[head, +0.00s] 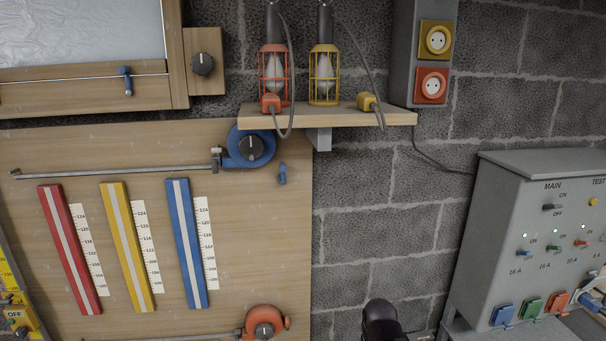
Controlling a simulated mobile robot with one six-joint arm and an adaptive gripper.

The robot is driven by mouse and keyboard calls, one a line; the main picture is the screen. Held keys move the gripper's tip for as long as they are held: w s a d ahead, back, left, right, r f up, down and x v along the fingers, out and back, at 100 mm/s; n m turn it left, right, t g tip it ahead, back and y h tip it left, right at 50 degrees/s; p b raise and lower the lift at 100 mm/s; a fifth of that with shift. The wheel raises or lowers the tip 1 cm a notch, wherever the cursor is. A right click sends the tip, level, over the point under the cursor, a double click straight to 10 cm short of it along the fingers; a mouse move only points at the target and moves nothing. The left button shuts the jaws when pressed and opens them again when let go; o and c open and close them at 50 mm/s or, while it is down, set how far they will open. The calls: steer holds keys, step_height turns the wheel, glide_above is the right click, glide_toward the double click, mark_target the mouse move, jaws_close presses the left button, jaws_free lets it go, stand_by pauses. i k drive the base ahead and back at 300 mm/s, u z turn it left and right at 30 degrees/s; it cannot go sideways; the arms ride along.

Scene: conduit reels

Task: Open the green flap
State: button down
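The green flap (530,308) is at the lower front of the grey switch box (545,235) on the right. It sits between a blue flap (502,314) and a red flap (558,301). It looks closed over its socket, but it is small and I cannot be sure. A dark rounded part of my arm rises from the bottom edge, left of the box and well apart from the flap. My gripper's fingers do not show.
A blue plug (591,301) with a cable is right of the red flap. A wooden shelf (330,116) with two caged lamps juts from the block wall. A wooden board (130,225) with coloured strips and reels fills the left. Bare wall lies between board and box.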

mark_target(533, 309)
steer(key=z, duration=1.3)
